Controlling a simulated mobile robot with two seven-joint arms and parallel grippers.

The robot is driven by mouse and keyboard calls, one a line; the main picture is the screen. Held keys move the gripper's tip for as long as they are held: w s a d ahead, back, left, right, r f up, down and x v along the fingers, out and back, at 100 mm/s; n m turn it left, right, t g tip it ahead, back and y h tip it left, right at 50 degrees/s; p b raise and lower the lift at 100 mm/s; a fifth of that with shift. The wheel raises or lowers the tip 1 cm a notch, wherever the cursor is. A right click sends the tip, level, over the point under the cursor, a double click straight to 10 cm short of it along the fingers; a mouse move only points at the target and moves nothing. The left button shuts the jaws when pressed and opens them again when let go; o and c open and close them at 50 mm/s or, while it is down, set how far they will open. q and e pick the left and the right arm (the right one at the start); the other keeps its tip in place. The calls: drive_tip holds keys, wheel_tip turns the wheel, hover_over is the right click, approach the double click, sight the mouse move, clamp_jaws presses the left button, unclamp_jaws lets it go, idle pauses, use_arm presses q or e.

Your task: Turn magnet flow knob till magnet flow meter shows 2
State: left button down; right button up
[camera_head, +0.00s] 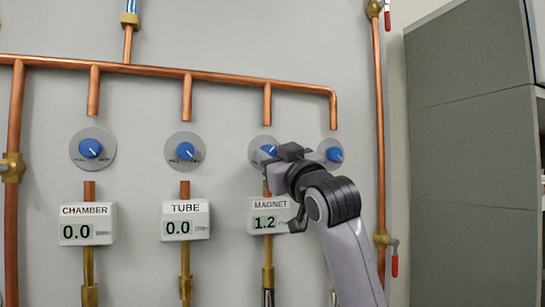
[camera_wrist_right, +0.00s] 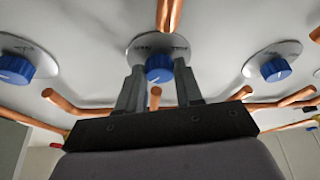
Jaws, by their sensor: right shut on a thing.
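The magnet flow knob (camera_head: 267,151) is blue with a white pointer line and sits on a round grey dial plate above the magnet meter. The magnet flow meter (camera_head: 268,217) is a white box labelled MAGNET and reads 1.2. My right gripper (camera_head: 276,157) is at the magnet knob, partly covering it in the head view. In the right wrist view the blue magnet knob (camera_wrist_right: 159,68) sits between the two fingers of my right gripper (camera_wrist_right: 160,84), which is shut on it. My left gripper is not in view.
The chamber knob (camera_head: 90,148) and tube knob (camera_head: 185,151) are to the left; their meters (camera_head: 88,224) and (camera_head: 185,220) both read 0.0. Another blue knob (camera_head: 334,154) is close to the right of my gripper. Copper pipes (camera_head: 160,71) run along the wall. A grey cabinet (camera_head: 470,150) stands at right.

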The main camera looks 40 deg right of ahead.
drive_tip(key=n+y, duration=0.1)
drive_tip(key=n, duration=0.2)
drive_tip(key=n+g+y, duration=0.1)
drive_tip(key=n, duration=0.2)
drive_tip(key=n+y, duration=0.2)
drive_tip(key=n, duration=0.1)
drive_tip(key=shift+d+r, duration=0.15)
drive_tip(key=shift+d, duration=0.15)
drive_tip(key=n, duration=0.2)
drive_tip(key=n+g+y, duration=0.1)
drive_tip(key=n, duration=0.1)
drive_tip(key=shift+s+r+g, duration=0.1)
drive_tip(key=shift+r+g, duration=0.05)
drive_tip(key=shift+g, duration=0.15)
drive_tip(key=shift+n+g+y, duration=0.4)
drive_tip(key=shift+n+g, duration=0.2)
drive_tip(key=shift+n, duration=1.1)
drive_tip(key=o, duration=1)
drive_tip(key=shift+o, duration=0.2)
